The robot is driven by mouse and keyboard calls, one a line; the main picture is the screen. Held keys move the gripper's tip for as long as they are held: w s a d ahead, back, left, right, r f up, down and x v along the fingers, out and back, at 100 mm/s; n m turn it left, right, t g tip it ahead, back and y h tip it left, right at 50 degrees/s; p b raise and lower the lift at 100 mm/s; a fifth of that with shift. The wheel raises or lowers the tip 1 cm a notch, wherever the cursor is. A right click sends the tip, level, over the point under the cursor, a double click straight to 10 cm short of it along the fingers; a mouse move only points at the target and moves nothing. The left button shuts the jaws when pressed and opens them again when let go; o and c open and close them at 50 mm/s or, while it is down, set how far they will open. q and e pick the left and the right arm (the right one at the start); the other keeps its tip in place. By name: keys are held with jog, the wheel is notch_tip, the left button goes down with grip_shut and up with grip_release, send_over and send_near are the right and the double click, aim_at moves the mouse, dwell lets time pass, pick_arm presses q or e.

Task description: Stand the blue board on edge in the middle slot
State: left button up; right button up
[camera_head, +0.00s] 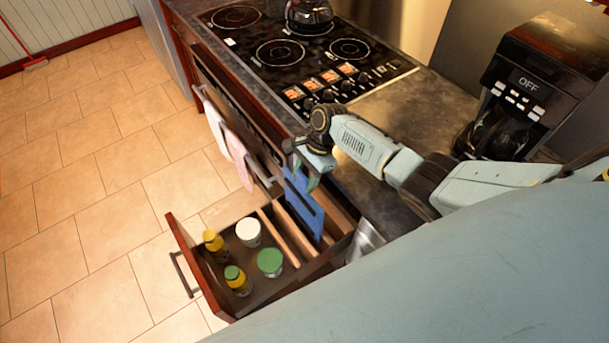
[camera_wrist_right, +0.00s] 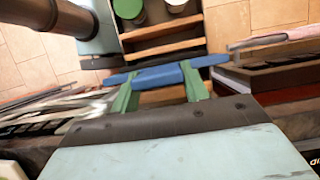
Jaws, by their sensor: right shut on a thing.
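The blue board (camera_head: 304,203) hangs upright on edge from my right gripper (camera_head: 308,170), which is shut on its top. Its lower part is down inside the open drawer (camera_head: 185,250), at the end near the counter, beside the wooden dividers (camera_head: 285,236). I cannot tell whether its bottom edge touches the drawer floor. In the right wrist view the green fingers of the right gripper (camera_wrist_right: 160,92) are on the blue board (camera_wrist_right: 155,76), with the dividers (camera_wrist_right: 165,48) just beyond it. My left gripper is not in view.
The drawer's front part holds a white-lidded jar (camera_head: 248,231), a green-lidded jar (camera_head: 270,262) and two yellow bottles (camera_head: 214,244) (camera_head: 238,280). Towels (camera_head: 235,155) hang on the oven handle beside the board. The cooktop (camera_head: 310,50) and coffee maker (camera_head: 530,90) are above.

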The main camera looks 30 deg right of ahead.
jog(key=shift+f, duration=0.55)
jog(key=shift+f+b, duration=0.15)
jog(key=shift+b, duration=0.2)
jog(key=shift+f+b, duration=1)
jog(key=shift+f, duration=0.35)
notch_tip(320, 180, down, 2)
jog(key=shift+f+b, duration=0.25)
jog(key=shift+b, duration=0.7)
